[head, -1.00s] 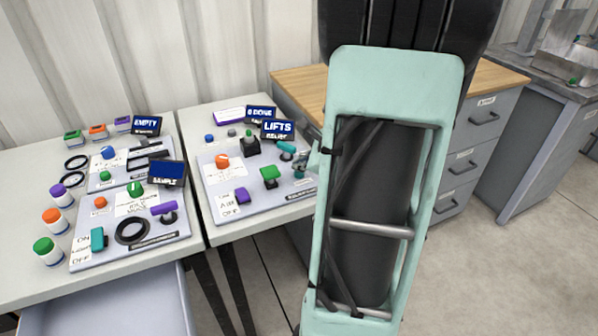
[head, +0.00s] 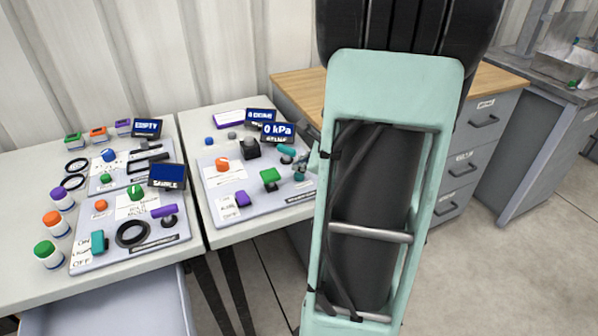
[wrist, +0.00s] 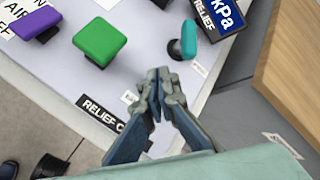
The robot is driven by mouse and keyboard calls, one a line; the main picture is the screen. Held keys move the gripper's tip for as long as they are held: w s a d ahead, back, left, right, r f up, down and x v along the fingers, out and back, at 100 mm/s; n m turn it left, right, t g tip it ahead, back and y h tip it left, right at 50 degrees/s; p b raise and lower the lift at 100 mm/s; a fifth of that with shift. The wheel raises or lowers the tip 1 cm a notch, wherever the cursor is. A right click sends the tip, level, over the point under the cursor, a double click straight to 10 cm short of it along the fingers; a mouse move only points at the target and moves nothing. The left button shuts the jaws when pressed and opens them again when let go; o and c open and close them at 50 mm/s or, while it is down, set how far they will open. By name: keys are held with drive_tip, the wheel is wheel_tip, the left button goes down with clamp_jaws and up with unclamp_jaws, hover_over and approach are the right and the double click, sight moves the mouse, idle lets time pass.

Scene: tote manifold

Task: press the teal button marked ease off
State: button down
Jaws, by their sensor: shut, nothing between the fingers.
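My gripper (wrist: 157,82) is shut and empty, its fingertips low over the pale relief panel (wrist: 150,75) at the panel's right front edge. In the head view, the gripper (head: 303,163) is partly hidden by my arm. A small teal piece (head: 299,176) shows just below it; I take it for the teal button, but cannot read its mark or tell whether the fingertips touch it. In the wrist view the fingers cover that spot, and a small label beside them is partly hidden. A teal handle (wrist: 189,38) on a grey base stands beyond the fingertips.
A green square button (wrist: 100,41) and a purple one (wrist: 36,23) stand left of my gripper. A screen (head: 277,132) reads 0 kPa. A wood-topped drawer cabinet (head: 300,82) stands behind my arm.

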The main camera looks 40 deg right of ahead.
sight(300, 176)
drive_tip(key=shift+r, duration=0.35)
wheel_tip(300, 176, up, 5)
drive_tip(key=p, duration=0.4)
drive_tip(key=shift+r, duration=0.1)
idle(0.6)
